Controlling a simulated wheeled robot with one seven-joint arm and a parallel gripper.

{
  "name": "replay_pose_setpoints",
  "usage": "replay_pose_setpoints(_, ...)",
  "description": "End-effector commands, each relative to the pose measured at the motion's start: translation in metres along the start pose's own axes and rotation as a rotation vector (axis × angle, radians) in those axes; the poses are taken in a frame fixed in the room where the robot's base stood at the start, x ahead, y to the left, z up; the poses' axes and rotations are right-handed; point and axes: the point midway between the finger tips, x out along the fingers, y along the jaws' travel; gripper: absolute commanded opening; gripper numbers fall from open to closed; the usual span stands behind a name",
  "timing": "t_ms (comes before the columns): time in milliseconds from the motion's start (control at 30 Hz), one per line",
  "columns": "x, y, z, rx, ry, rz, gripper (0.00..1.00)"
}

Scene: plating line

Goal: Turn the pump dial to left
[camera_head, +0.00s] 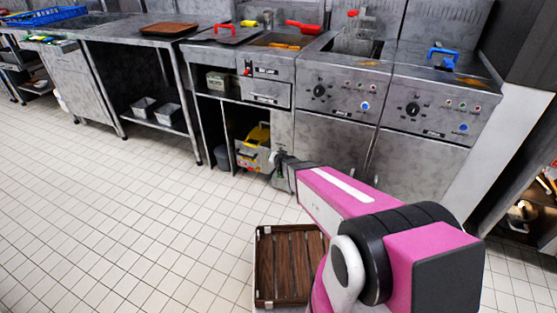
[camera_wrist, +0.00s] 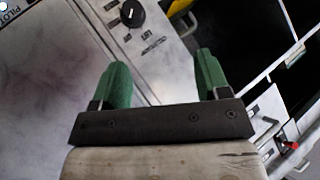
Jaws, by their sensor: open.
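The dial (camera_wrist: 132,13) is a round black knob with a small white mark, on a grey metal panel (camera_wrist: 75,85) at the top of the wrist view. Small printed labels stand beside it; I cannot read them surely. My gripper (camera_wrist: 162,60) has two green fingers, spread apart with nothing between them. The dial lies beyond and slightly left of the gap between the fingertips, apart from them. I cannot make out this dial there.
Fryer panels with black knobs (camera_head: 319,91) are above right. A wooden crate (camera_head: 283,265) is on the floor beside my arm. The tiled floor (camera_head: 130,210) at left is clear.

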Motion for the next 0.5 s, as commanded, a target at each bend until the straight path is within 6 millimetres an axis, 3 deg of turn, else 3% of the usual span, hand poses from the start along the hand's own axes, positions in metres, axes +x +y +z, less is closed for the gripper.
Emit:
replay_pose_setpoints(33,0.025,-0.003,0.006,0.031,0.064,-0.005,0.69)
replay_pose_setpoints(200,0.068,-0.001,0.022,0.14,0.304,0.002,0.69)
replay_pose_setpoints(333,0.091,0.007,0.04,0.216,0.482,0.031,0.69)
replay_pose_setpoints(500,0.103,0.022,0.062,0.28,0.663,0.079,0.69)
